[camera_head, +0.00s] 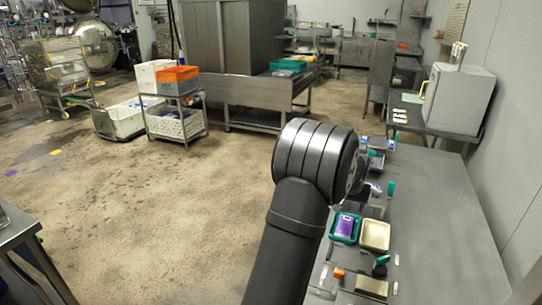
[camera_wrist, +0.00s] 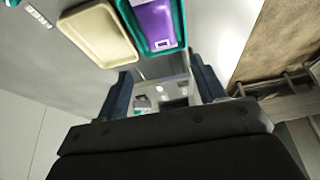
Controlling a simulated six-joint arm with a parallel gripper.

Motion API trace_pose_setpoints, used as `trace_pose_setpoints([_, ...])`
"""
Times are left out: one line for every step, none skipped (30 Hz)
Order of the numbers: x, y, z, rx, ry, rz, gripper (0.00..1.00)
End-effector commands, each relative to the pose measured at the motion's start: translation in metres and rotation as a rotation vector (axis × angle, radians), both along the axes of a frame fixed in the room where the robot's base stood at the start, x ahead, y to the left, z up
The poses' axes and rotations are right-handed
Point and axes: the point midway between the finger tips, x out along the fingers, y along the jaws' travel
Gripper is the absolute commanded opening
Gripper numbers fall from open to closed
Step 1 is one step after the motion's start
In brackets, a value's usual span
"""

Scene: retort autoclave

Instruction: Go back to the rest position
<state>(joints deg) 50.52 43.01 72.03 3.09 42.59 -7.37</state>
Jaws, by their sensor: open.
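My gripper (camera_wrist: 164,84) shows in the wrist view as two dark blue fingers set wide apart. Nothing is held between them; bench surface and small blurred items show in the gap. In the head view my arm's dark rounded joint stands over the left edge of the bench (camera_head: 440,215) and hides most of the gripper. A teal tray (camera_head: 333,231) with a purple item (camera_head: 346,226) lies on the bench in front of the arm, beside a cream tray (camera_head: 375,235). In the wrist view the cream tray (camera_wrist: 98,32) and purple item (camera_wrist: 155,25) lie beyond the fingers, apart from them.
Near the bench front are a tan block (camera_head: 371,287), a small orange block (camera_head: 338,273) and a teal-topped item (camera_head: 380,264). A white box-shaped unit (camera_head: 460,97) stands at the far end by the wall. The bench's right side is bare. Open floor (camera_head: 150,210) lies left.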

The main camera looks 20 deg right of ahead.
Motion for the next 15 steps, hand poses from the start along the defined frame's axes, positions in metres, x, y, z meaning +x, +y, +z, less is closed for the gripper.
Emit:
trace_pose_setpoints([0.002,-0.001,-0.007,0.003,0.001,0.0,0.63])
trace_pose_setpoints([0.003,-0.002,-0.011,0.003,0.002,0.0,0.63])
trace_pose_setpoints([0.004,-0.004,-0.017,0.003,0.002,0.0,0.63])
trace_pose_setpoints([0.006,-0.005,-0.022,0.003,0.002,0.0,0.63])
trace_pose_setpoints([0.007,-0.007,-0.027,0.002,0.002,0.0,0.63])
trace_pose_setpoints([0.009,-0.009,-0.033,0.003,0.002,0.0,0.63])
trace_pose_setpoints([0.011,-0.01,-0.039,0.003,0.002,0.0,0.63])
trace_pose_setpoints([0.012,-0.012,-0.043,0.003,0.001,0.0,0.63])
trace_pose_setpoints([0.014,-0.014,-0.05,0.002,0.002,0.0,0.63])
trace_pose_setpoints([0.015,-0.015,-0.055,0.002,0.002,0.0,0.63])
trace_pose_setpoints([0.017,-0.016,-0.06,0.002,0.002,0.001,0.63])
trace_pose_setpoints([0.019,-0.018,-0.066,0.003,0.001,0.0,0.63])
trace_pose_setpoints([0.02,-0.02,-0.071,0.002,0.002,0.001,0.63])
trace_pose_setpoints([0.022,-0.021,-0.076,0.002,0.002,0.001,0.63])
trace_pose_setpoints([0.023,-0.023,-0.082,0.002,0.002,0.001,0.63])
